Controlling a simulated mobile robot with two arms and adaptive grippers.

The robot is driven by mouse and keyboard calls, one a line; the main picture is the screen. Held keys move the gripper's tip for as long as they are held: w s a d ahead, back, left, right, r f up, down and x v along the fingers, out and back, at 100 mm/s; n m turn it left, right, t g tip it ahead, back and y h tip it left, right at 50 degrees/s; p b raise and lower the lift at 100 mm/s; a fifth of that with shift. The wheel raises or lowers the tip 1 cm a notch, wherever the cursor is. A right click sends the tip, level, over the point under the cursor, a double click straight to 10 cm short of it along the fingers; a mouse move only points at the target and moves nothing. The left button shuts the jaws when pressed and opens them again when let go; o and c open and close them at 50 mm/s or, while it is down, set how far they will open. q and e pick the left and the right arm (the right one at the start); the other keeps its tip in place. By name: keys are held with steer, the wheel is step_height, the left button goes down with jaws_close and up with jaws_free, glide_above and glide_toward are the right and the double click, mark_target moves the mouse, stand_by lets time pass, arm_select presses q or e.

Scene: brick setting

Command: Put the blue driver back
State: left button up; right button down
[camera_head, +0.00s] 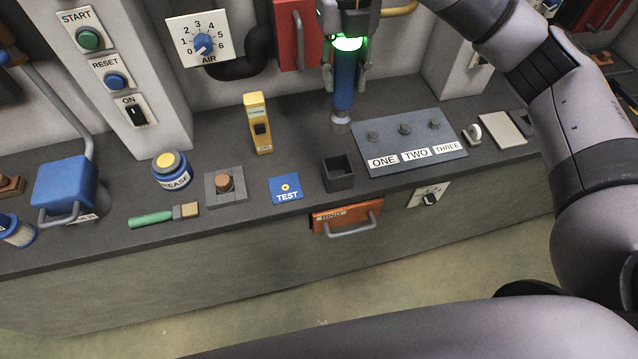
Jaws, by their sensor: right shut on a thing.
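The blue driver (343,97) hangs upright from my right gripper (346,78), handle up and grey end down. The gripper's fingers are shut around the upper part of its handle. The grey lower end is in front of the dark bench top, near the left back corner of the ONE TWO THREE panel. I cannot tell if it touches the bench. A small dark square open-topped holder (338,185) stands on the bench, in front of the driver and a little left; it looks empty. My left gripper is not in view.
The ONE TWO THREE panel (413,155) with knobs lies to the right. A yellow device (257,130) stands left of the driver. A TEST plate (286,198) is left of the holder. An orange drawer (340,219) with a handle is on the bench front below.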

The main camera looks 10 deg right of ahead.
glide_above(341, 131)
steer(key=w, duration=0.2)
steer(key=f, duration=0.4)
steer(key=d+f, duration=0.1)
steer(key=f, duration=0.1)
steer(key=shift+w, duration=0.15)
step_height(341, 131, down, 9)
steer(key=shift+a+f+p, duration=0.1)
steer(key=shift+a+p, duration=0.05)
steer(key=shift+p, duration=1.1)
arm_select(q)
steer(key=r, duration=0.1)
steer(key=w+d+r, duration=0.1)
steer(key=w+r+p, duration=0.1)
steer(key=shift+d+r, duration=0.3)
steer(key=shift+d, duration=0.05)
arm_select(e)
step_height(341, 131, down, 4)
steer(key=shift+f, duration=0.2)
steer(key=shift+f, duration=0.1)
steer(key=c, duration=1.2)
jaws_free()
